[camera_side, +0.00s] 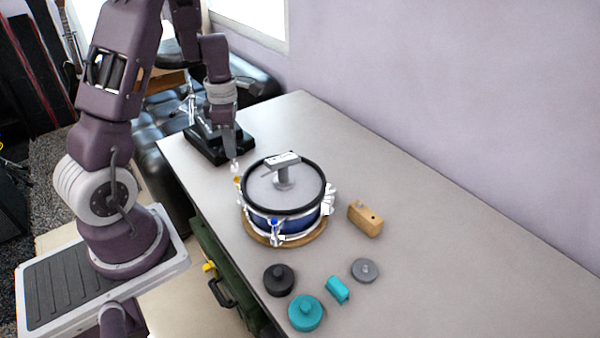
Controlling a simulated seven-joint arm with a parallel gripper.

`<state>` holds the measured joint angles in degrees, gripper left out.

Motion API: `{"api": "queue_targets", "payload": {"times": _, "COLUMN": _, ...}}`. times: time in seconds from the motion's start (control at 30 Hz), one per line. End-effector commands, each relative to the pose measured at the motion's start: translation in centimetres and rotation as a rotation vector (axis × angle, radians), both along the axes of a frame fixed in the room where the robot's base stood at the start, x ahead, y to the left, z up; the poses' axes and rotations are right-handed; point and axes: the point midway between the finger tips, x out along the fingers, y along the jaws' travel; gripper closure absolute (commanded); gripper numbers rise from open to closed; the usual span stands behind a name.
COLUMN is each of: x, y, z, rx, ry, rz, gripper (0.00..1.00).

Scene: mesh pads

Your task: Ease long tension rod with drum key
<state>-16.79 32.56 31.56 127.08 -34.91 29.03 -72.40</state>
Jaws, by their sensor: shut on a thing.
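A blue snare-type drum (262,222) with a black rim and grey mesh head stands on a round wooden base (290,240). Silver tension hardware runs down its side, with a blue mark (274,223) at the front and an orange mark (237,181) at the left. My gripper (234,163) points down just beyond the drum's left rear rim, above the orange-marked side. It is shut on a small pale piece, apparently the drum key (235,168). The fingers hide most of it, and I cannot tell whether it touches a rod.
A grey T-shaped device (283,161) stands on the drum head. A black tray (207,150) lies behind my gripper. A wooden block (365,219), grey disc (364,270), black knob (279,279), teal knob (305,313) and teal block (337,289) lie nearby. The table's right is clear.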

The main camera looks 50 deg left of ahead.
Motion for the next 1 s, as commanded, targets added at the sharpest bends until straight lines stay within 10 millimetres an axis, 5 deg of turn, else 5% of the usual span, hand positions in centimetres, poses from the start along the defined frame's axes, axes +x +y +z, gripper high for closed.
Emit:
{"api": "queue_targets", "payload": {"times": 0.53, "x": 0.3, "y": -0.1, "z": 9.1, "rx": 0.003, "ry": -0.002, "rz": -0.015, "gripper": 1.00}}
{"api": "queue_targets", "payload": {"times": 0.77, "x": 4.3, "y": -1.9, "z": 9.0, "rx": 0.012, "ry": 0.004, "rz": -0.198, "gripper": 1.00}}
{"api": "queue_targets", "payload": {"times": 1.0, "x": 10.1, "y": -6.3, "z": 9.1, "rx": 0.018, "ry": 0.007, "rz": -0.488, "gripper": 1.00}}
